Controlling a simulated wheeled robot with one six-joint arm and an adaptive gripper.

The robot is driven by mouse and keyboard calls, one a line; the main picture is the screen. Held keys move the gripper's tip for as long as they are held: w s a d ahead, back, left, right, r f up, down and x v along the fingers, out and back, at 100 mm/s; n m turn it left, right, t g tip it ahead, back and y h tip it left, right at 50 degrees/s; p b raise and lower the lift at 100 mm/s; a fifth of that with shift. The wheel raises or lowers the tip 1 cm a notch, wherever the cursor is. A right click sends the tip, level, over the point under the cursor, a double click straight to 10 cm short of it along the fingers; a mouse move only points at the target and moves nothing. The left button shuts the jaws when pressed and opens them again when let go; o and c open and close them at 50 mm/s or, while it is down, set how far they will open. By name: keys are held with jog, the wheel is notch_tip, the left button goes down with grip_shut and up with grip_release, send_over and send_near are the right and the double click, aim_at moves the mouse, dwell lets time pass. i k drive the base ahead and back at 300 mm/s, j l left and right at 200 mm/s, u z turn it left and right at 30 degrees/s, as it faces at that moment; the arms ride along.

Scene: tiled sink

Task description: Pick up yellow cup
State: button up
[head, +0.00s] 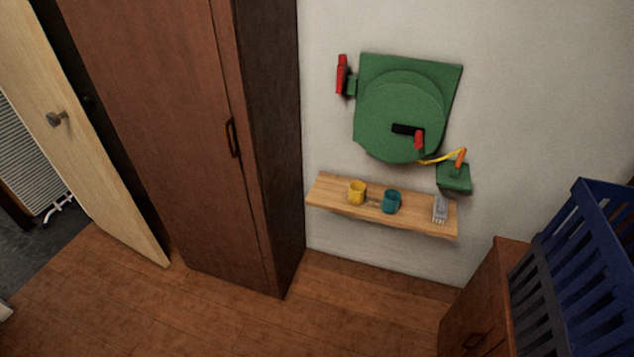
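The yellow cup (357,192) stands upright on a narrow wooden shelf (330,200) fixed to the white wall. It is on the left part of the shelf. A teal cup (391,202) stands to its right, a small gap apart. My gripper and arm are not in view.
A small grey item (440,209) is at the shelf's right end. A green hose reel (400,115) hangs above. A tall brown wardrobe (185,130) stands left, near an open pale door (75,125). A blue crate (585,270) sits on a wooden cabinet (485,300). Floor (340,315) before the shelf is clear.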

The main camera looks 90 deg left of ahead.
aim_at(358, 189)
jog(key=u, duration=2.25)
jog(key=i+j, duration=0.2)
jog(key=i, duration=0.2)
jog(key=i+j+u, duration=0.15)
jog(key=i, duration=0.3)
jog(key=i+j, duration=0.15)
jog(key=i, duration=0.25)
jog(key=u, duration=0.05)
